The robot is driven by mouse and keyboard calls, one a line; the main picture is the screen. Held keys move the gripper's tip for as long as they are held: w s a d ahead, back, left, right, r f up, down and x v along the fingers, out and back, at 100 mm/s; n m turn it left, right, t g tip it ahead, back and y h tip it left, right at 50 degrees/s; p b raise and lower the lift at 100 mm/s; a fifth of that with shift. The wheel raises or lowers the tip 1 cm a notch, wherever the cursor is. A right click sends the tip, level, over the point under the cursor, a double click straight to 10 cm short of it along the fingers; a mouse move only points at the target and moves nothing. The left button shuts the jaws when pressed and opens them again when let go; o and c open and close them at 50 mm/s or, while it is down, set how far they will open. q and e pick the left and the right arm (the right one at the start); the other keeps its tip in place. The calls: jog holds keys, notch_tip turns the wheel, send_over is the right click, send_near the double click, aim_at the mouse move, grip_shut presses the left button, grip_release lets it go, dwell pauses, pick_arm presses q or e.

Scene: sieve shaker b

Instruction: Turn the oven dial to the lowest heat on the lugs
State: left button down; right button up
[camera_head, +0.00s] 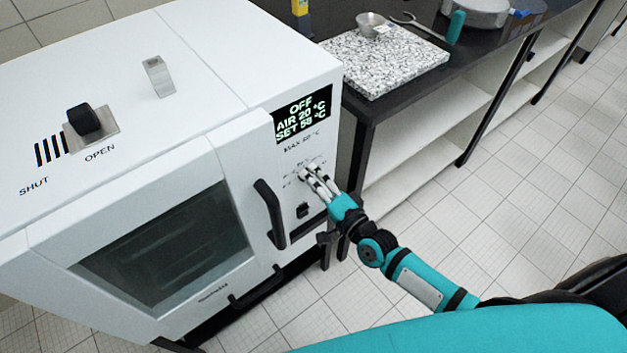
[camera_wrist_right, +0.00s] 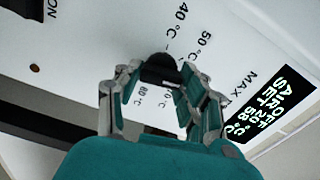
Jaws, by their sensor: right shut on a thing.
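The white oven (camera_head: 225,75) stands at the left, its glass door (camera_head: 165,255) shut. The dial (camera_wrist_right: 160,70) is a dark knob on the oven front. The dial's pointer is hidden. The lit display (camera_head: 302,113) reads OFF, AIR 20 °C and what looks like SET 58 °C. My left gripper is out of view.
The black door handle (camera_head: 270,213) is just left of my right gripper. A black rocker switch (camera_head: 303,210) sits below the dial. A vent slider (camera_head: 84,120) is on the oven top. A dark bench holds a granite slab (camera_head: 385,65) and a metal cup (camera_head: 370,22). Tiled floor is free at right.

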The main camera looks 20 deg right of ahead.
jog(key=shift+m, duration=0.7)
jog(key=o, duration=1.2)
jog(key=shift+c, duration=0.2)
jog(key=v, duration=1.2)
